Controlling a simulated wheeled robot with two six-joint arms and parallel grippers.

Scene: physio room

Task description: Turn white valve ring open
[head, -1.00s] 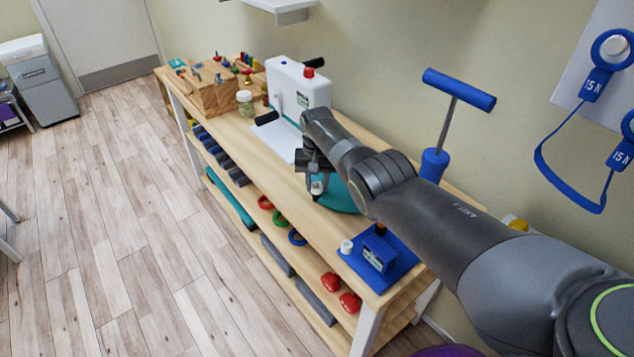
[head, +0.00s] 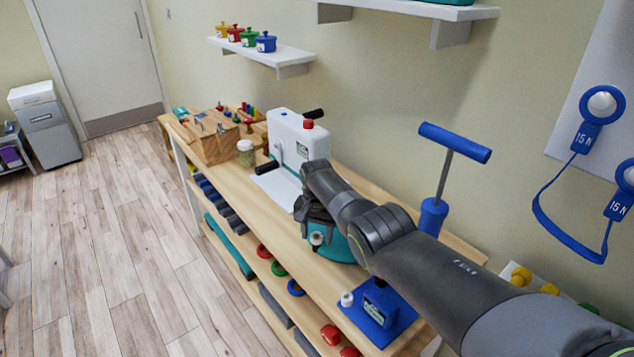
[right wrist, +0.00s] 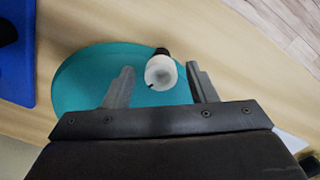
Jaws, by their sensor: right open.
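The white valve ring (right wrist: 160,72) is a small round white piece with a dark mark on its rim, beside a black part. It stands over a teal round base (right wrist: 75,85) on the wooden bench. In the head view a small whitish round piece (head: 317,238), likely the same ring, shows just below my right gripper (head: 316,222). In the right wrist view my right gripper (right wrist: 160,85) is open, with one finger on each side of the ring and gaps between. The teal base (head: 338,246) is partly hidden by my arm. My left gripper is not in view.
A white device (head: 298,140) with a red knob stands farther back on the bench, beside a jar (head: 246,152). A blue block stand (head: 378,308) is nearer, and a blue T-handle (head: 455,143) rises behind my arm. A wall shelf (head: 262,52) holds small pots.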

